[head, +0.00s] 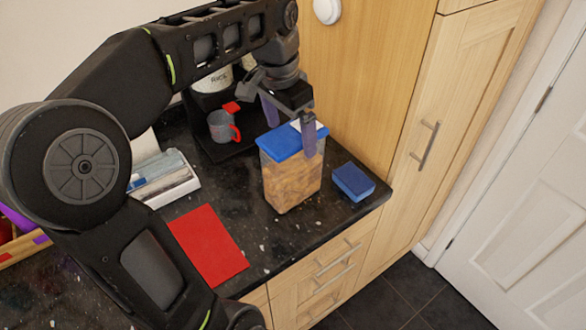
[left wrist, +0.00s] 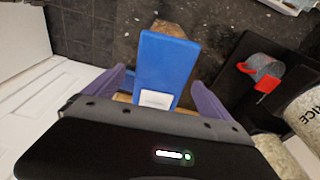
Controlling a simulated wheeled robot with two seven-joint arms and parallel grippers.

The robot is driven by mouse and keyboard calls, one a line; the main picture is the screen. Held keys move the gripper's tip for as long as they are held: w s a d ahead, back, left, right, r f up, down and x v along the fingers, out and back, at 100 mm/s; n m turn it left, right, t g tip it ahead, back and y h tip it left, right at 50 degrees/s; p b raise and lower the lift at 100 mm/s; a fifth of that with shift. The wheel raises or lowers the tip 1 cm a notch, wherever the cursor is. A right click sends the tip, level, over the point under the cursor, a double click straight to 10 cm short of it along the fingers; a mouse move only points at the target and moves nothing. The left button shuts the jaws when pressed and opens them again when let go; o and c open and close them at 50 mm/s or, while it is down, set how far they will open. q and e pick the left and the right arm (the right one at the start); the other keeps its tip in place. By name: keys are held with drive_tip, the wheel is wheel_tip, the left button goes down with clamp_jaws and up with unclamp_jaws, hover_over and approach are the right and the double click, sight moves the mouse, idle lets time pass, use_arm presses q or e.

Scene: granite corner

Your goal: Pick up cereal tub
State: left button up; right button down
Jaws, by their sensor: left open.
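The cereal tub (head: 292,180) is a clear, upright container with tan cereal inside and a blue lid (head: 281,143). It stands on the dark granite counter near its front edge. In the left wrist view the lid (left wrist: 168,62) shows from above, with a white patch on it. My left gripper (head: 289,122) is open at the top of the tub. In the head view one finger overlaps the tub's right upper side. In the left wrist view the purple fingers (left wrist: 160,92) stand on either side of the lid. My right gripper is not in view.
A blue block (head: 353,181) lies right of the tub. A grey mug (head: 222,126) with a red handle and a white RICE canister (head: 212,80) stand behind. A red mat (head: 208,245) lies left. A tall wooden cupboard (head: 365,75) closes off the back right.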

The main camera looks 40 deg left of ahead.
sight(293, 167)
use_arm(q)
drive_tip(key=f, duration=0.3)
drive_tip(key=f+p, duration=0.1)
drive_tip(key=f, duration=0.1)
drive_tip(key=shift+w, duration=0.4)
drive_tip(key=shift+r, duration=0.1)
clamp_jaws()
idle(0.9)
